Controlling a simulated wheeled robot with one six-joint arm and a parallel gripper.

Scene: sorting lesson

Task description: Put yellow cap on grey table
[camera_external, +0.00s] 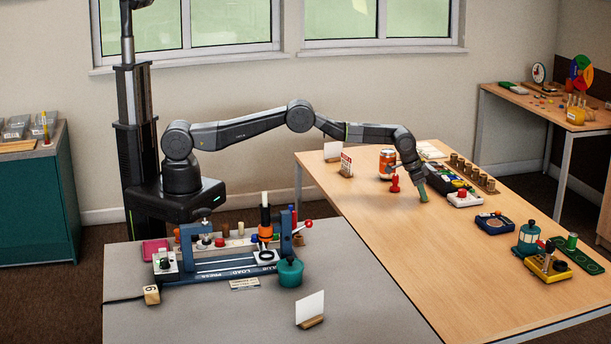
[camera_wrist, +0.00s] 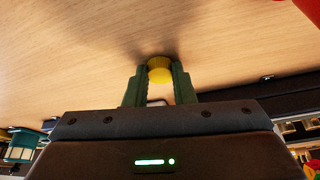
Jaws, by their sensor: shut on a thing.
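In the wrist view a round yellow cap (camera_wrist: 160,72) sits between the two green fingers of my gripper (camera_wrist: 159,79), which is shut on it. Bare wood shows close beyond the cap. In the outside view my gripper (camera_external: 423,193) points down low over the wooden table, and the cap cannot be made out there. I cannot tell whether the cap touches the wood. The grey table (camera_external: 375,310) stands at the front left, apart from my gripper.
On the grey table are a blue press rig (camera_external: 220,273), a teal pot (camera_external: 290,272) and a white card (camera_external: 310,308). The wooden table (camera_external: 440,265) holds a red pawn-like piece (camera_external: 395,184), an orange jar (camera_external: 387,163) and several devices on its right. Its middle is clear.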

